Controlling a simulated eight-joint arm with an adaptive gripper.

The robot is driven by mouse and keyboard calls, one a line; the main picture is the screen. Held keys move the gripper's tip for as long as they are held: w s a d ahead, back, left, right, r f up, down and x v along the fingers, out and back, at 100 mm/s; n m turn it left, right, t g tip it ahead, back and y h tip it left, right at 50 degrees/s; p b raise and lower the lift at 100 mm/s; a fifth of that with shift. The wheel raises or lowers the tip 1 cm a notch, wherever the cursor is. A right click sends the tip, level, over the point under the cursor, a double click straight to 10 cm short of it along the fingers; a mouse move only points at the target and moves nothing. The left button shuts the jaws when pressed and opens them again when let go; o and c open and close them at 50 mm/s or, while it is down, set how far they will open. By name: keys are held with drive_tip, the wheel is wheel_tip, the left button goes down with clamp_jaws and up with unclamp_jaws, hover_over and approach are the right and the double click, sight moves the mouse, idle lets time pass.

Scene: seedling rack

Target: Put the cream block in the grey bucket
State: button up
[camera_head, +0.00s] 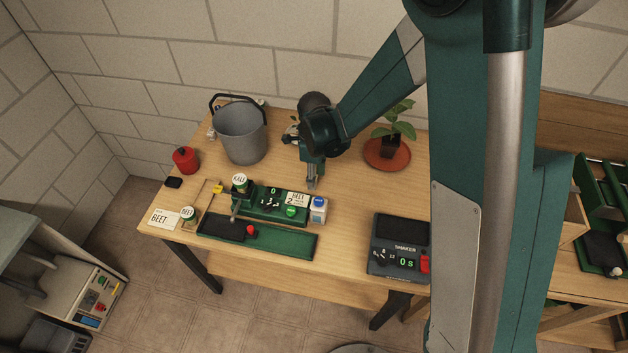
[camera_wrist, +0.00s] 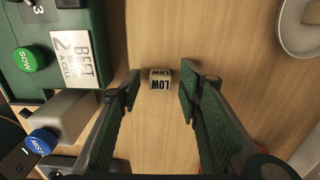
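The cream block (camera_wrist: 160,79), a small cube lettered LOW, sits on the wooden table in the wrist view. My gripper (camera_wrist: 161,83) is open, with one finger on each side of the block in the picture and visible gaps to both. I cannot tell whether the tips are level with it or above it.
A potted plant on a red saucer (camera_head: 387,155) is at right, a red pot (camera_head: 185,160) far left, and a dark timer box (camera_head: 398,248) front right.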

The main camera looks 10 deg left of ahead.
drive_tip(key=shift+f, duration=0.4)
drive_tip(key=c, duration=0.8)
